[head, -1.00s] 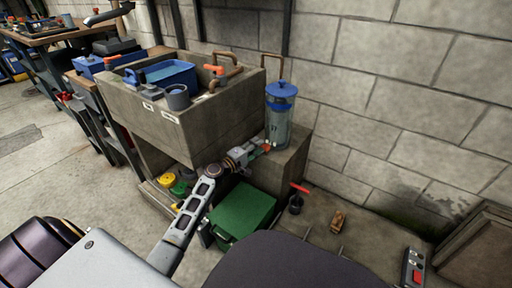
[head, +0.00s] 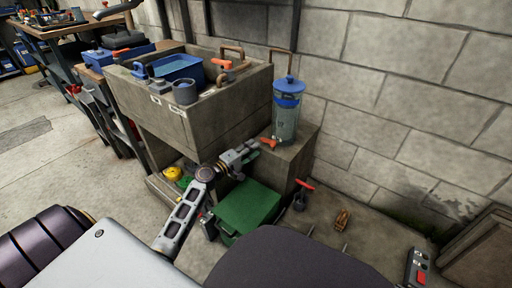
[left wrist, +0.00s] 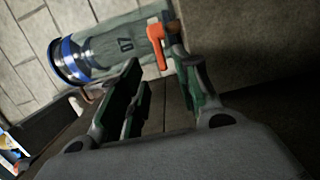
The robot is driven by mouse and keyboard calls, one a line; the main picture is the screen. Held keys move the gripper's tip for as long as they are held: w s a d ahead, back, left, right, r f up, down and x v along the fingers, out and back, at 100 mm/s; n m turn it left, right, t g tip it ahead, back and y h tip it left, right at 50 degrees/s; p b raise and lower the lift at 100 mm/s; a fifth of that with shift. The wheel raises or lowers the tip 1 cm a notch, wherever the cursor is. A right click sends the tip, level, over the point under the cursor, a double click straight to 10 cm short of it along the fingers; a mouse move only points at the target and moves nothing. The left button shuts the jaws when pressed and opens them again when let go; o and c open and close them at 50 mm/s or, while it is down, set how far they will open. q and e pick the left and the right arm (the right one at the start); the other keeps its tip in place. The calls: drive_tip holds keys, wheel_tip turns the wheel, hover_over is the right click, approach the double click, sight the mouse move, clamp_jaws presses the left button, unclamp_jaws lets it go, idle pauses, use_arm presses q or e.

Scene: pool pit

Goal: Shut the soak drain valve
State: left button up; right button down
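A clear canister (head: 286,124) with a blue lid and blue band stands on a concrete ledge beside the sink. A small orange lever (head: 268,142) sits low on its near side. In the left wrist view the orange lever (left wrist: 160,48) hangs from a fitting at the canister's base (left wrist: 115,48). My left gripper (head: 250,151) is just left of the lever. In the left wrist view my left gripper (left wrist: 160,65) is open, with the lever beyond and between its fingertips; contact does not show. Which orange handle is the soak drain valve is not marked legibly. My right gripper is not in view.
A concrete sink (head: 205,116) holds a blue tub, a grey cup and another orange-handled valve (head: 222,64). A green box (head: 246,208) lies below my left gripper. A red-handled valve (head: 305,184) stands on the floor at right. The block wall is close behind the canister.

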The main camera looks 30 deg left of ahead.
use_arm(q)
drive_tip(key=shift+v, duration=2.85)
drive_tip(key=shift+a, duration=0.1)
